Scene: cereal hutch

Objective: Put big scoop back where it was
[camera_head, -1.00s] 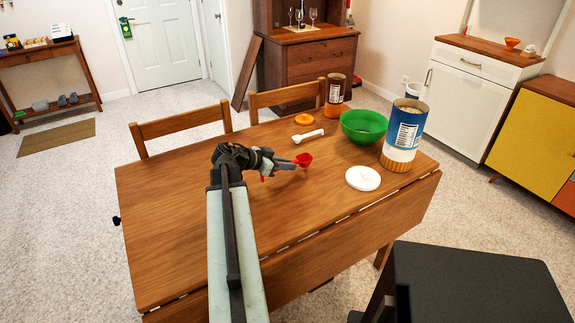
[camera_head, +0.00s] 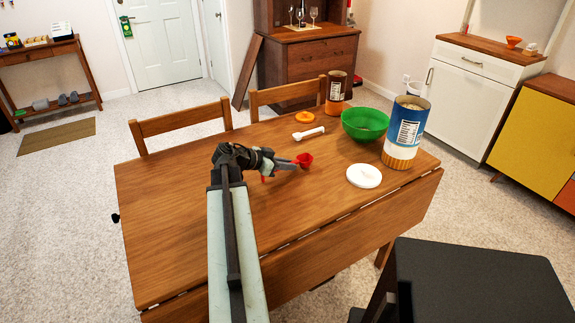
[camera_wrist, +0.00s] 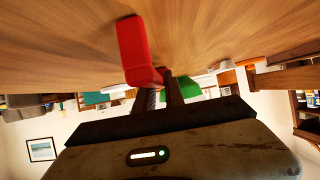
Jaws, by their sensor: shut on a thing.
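A red scoop (camera_head: 305,159) is at the end of my gripper (camera_head: 293,164), over the wooden table (camera_head: 190,235). My gripper is shut on the scoop's handle side, and the cup points away from the jaws to the right. In the wrist view, the red scoop (camera_wrist: 134,50) stands out just beyond the fingertips (camera_wrist: 161,88), with the wood surface close by. I cannot tell whether the scoop touches the table. A white scoop (camera_head: 309,133) lies on the table a little beyond my gripper.
Chairs (camera_head: 183,122) line the far edge. The table's left half is clear.

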